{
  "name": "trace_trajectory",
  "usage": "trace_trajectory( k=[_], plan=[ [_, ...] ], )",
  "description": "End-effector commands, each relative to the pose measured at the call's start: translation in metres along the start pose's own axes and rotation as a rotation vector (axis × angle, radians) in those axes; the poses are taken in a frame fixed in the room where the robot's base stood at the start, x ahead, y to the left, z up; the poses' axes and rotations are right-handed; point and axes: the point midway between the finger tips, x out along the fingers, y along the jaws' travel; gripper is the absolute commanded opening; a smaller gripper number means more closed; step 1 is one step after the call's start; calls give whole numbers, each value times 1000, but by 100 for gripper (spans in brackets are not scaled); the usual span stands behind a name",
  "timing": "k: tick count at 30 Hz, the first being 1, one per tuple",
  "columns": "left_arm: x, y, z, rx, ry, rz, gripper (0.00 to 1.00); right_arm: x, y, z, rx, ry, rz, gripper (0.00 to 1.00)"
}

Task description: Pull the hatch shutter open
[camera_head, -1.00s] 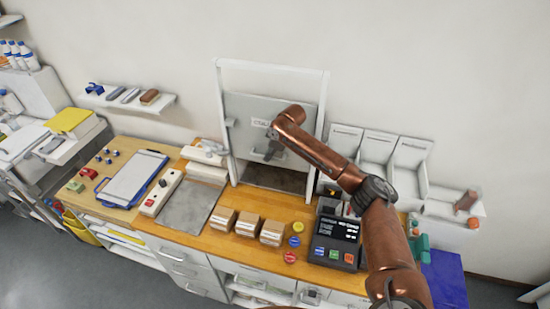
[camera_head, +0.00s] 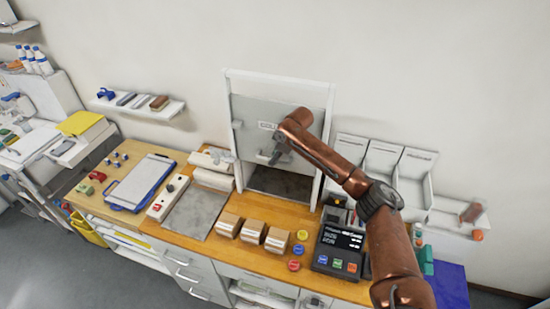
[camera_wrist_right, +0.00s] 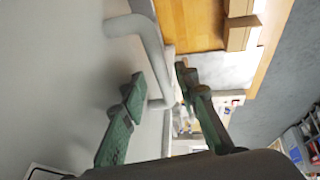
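The hatch shutter (camera_head: 247,113) is a grey panel with a small label in a white frame (camera_head: 331,112) on the wall. It stands partly raised, with a dark gap (camera_head: 280,182) below it. A grey bar handle (camera_wrist_right: 152,55) sticks out from the panel. My right gripper (camera_head: 279,148) is at the handle in the head view. The exact contact is hard to see. My left gripper is in neither view.
On the wooden counter below the hatch stand several brown packets (camera_head: 252,231), coloured round discs (camera_head: 298,249) and a dark terminal (camera_head: 337,249). White bins (camera_head: 381,160) are on the right. A clipboard (camera_head: 143,182) and a grey mat (camera_head: 195,213) lie left.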

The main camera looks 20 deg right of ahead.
Motion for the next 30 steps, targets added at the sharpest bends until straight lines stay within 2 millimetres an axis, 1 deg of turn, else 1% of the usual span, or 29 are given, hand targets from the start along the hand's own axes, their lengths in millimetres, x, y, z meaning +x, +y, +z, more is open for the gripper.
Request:
trace_trajectory(
  k=[7, 11, 14, 24, 27, 30],
  plan=[
    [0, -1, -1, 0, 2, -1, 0, 1, -1, 1, 0, -2, -3, 30],
    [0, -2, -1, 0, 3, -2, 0, -5, 0, 1, 0, -1, -2, 30],
    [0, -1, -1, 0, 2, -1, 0, -19, -1, 0, -1, -1, -2, 30],
    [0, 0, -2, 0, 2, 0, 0, -89, 1, 0, -1, 0, 1, 30],
    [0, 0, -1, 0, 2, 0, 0, -103, 0, 0, 0, -1, -1, 30],
    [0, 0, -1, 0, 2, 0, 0, -113, 0, 1, 1, -1, -1, 30]
  ],
)
